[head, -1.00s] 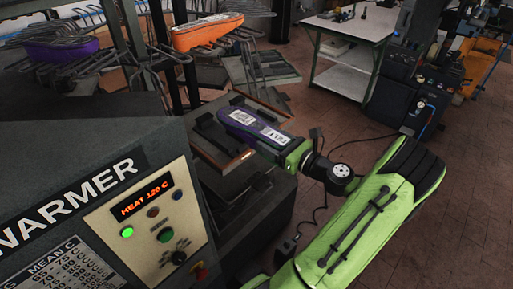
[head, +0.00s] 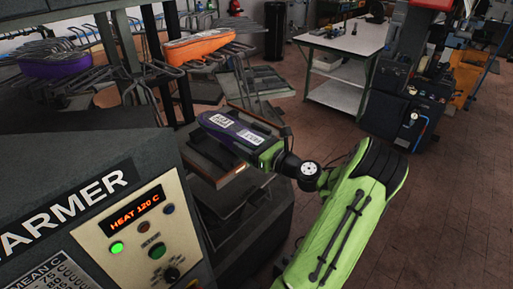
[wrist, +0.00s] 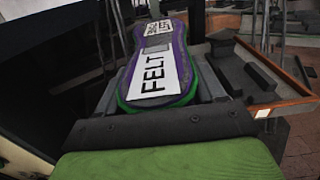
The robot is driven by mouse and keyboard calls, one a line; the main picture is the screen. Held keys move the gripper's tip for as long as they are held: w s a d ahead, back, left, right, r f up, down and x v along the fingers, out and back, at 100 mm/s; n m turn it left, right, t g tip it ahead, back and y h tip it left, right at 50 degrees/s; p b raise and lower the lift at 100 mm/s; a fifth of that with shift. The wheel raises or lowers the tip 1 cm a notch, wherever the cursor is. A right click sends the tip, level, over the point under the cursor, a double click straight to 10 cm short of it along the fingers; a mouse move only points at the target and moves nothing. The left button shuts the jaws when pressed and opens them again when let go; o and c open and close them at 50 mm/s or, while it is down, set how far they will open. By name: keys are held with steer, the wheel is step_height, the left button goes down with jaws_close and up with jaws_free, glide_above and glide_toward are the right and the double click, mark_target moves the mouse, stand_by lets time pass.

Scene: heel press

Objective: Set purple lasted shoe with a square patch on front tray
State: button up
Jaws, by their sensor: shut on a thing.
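My gripper (head: 268,155) is shut on the heel end of a purple lasted shoe (head: 242,124). The shoe lies sole up or nearly so, with white labels along it. In the wrist view the shoe (wrist: 188,62) points away from me, with a "FELT" label and a grey square between labels. The wood-edged tray (head: 205,157) lies below and beside the shoe in the head view. In the wrist view the tray (wrist: 287,102) is to the right, with a dark block on it. The shoe appears held above the tray; contact cannot be told.
The warmer (head: 95,210) with its lit panel stands at the left front. A rack behind holds another purple shoe (head: 58,66) and an orange shoe (head: 198,46). A white-topped table (head: 345,38) stands at the back. The floor at right is clear.

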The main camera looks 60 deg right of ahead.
steer(key=w, duration=0.6)
steer(key=w+d+b, duration=0.1)
steer(key=w, duration=0.2)
steer(key=shift+f, duration=0.25)
steer(key=shift+w+d+f+b, duration=0.1)
steer(key=shift+w+f+b, duration=0.1)
steer(key=shift+w, duration=0.4)
steer(key=shift+w+f+b, duration=0.1)
steer(key=shift+w+b, duration=0.1)
steer(key=shift+w, duration=0.35)
steer(key=shift+w+f+b, duration=0.4)
steer(key=shift+f, duration=0.2)
steer(key=shift+f+b, duration=0.45)
steer(key=shift+f, duration=0.4)
steer(key=shift+f, duration=0.6)
steer(key=o, duration=1.8)
steer(key=shift+s+f, duration=0.1)
steer(key=shift+c, duration=0.2)
steer(key=shift+o, duration=0.2)
steer(key=shift+f, duration=0.15)
steer(key=s, duration=0.5)
steer(key=s+a+b, duration=0.1)
steer(key=s, duration=0.9)
steer(key=shift+s+a, duration=0.35)
